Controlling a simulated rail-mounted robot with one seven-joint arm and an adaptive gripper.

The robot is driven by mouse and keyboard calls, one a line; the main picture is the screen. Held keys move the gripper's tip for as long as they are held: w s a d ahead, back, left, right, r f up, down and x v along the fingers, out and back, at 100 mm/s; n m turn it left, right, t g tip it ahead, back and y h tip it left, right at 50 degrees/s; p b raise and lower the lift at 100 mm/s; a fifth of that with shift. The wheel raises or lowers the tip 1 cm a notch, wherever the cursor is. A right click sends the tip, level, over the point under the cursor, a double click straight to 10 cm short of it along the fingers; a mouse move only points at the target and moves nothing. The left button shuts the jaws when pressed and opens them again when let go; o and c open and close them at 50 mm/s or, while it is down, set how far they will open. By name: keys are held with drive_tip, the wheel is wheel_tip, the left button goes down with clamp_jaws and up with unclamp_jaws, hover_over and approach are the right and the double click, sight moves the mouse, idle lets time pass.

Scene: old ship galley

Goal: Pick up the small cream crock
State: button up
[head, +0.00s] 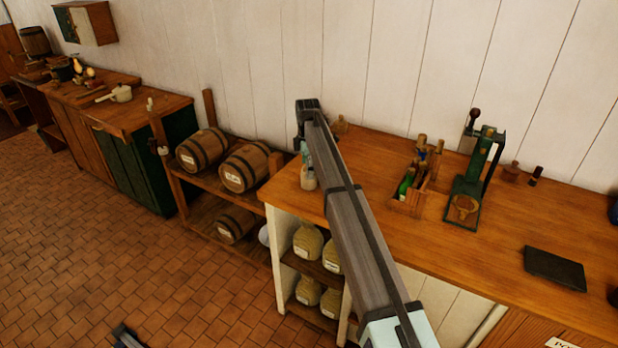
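A small cream crock (308,179) stands upright on the wooden counter, near its left end. It is just left of my arm, which partly covers the area around it. My arm reaches from the bottom of the head view up over the counter. The dark far end of my arm, around my gripper (302,132), is above and behind the crock in the picture. The fingers are not clear, so I cannot tell whether they are open or touch anything. A small pale teal shape shows just above the crock.
Right of my arm on the counter (520,225) are a wooden bottle carrier (408,200), a green press (470,185) and a dark slab (555,268). A tan jar (340,124) stands behind my arm. Barrels (245,167) lie on a rack left of the counter.

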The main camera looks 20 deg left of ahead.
drive_tip(key=f+p, duration=0.1)
drive_tip(key=f, duration=0.1)
drive_tip(key=f+p, duration=0.1)
drive_tip(key=f, duration=0.2)
drive_tip(key=shift+w+d, duration=0.15)
drive_tip(key=shift+w, duration=0.05)
drive_tip(key=shift+r, duration=0.1)
drive_tip(key=c, duration=1.6)
